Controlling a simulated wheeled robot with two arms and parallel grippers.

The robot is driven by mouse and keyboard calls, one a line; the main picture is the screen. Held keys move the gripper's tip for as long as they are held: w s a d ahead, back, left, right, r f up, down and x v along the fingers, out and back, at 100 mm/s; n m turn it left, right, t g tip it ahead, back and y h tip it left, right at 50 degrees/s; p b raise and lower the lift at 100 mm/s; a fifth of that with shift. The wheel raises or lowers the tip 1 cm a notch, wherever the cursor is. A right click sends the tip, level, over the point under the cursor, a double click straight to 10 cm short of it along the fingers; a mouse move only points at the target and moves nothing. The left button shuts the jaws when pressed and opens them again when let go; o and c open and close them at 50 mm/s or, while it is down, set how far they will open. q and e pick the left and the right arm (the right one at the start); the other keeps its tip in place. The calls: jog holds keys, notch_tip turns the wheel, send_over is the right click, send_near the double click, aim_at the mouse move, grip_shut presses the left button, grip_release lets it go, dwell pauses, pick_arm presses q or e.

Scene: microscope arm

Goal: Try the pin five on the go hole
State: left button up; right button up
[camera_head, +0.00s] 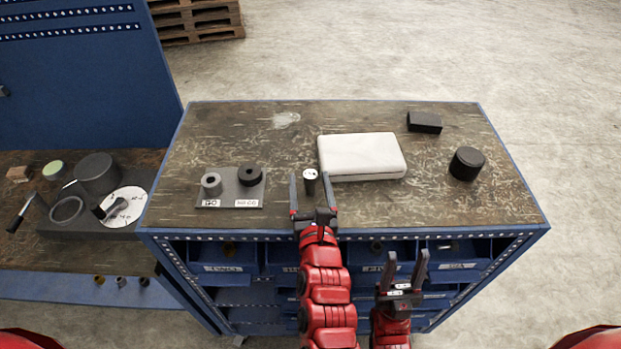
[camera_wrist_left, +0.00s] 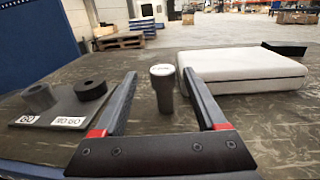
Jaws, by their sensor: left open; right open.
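The pin (camera_head: 310,180) is a small dark cylinder with a pale round top, standing upright on the bench; it also shows in the left wrist view (camera_wrist_left: 162,88). My left gripper (camera_head: 313,180) is open with its fingers on both sides of the pin, apart from it. A grey plate (camera_head: 230,187) to the left bears a light grey ring (camera_head: 211,184) over the label GO and a black ring (camera_head: 250,175) over the label NO GO. My right gripper (camera_head: 405,262) is open and empty in front of the bench's drawers.
A white case (camera_head: 362,155) lies right of the pin. A black block (camera_head: 424,122) and a black cylinder (camera_head: 467,163) stand further right. Labelled blue drawers (camera_head: 228,266) are below the bench edge. A lower side bench (camera_head: 60,255) at left holds dark parts and a white dial.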

aim_at(310, 171)
pick_arm(q)
jog(key=w, duration=0.1)
jog(key=w+p, duration=0.1)
jog(key=w, duration=0.2)
jog(key=shift+w+r+p, duration=0.1)
jog(key=shift+r+p, duration=0.25)
jog(key=shift+p, duration=0.05)
jog(key=shift+w+f, duration=0.2)
jog(key=shift+w, duration=0.2)
grip_shut()
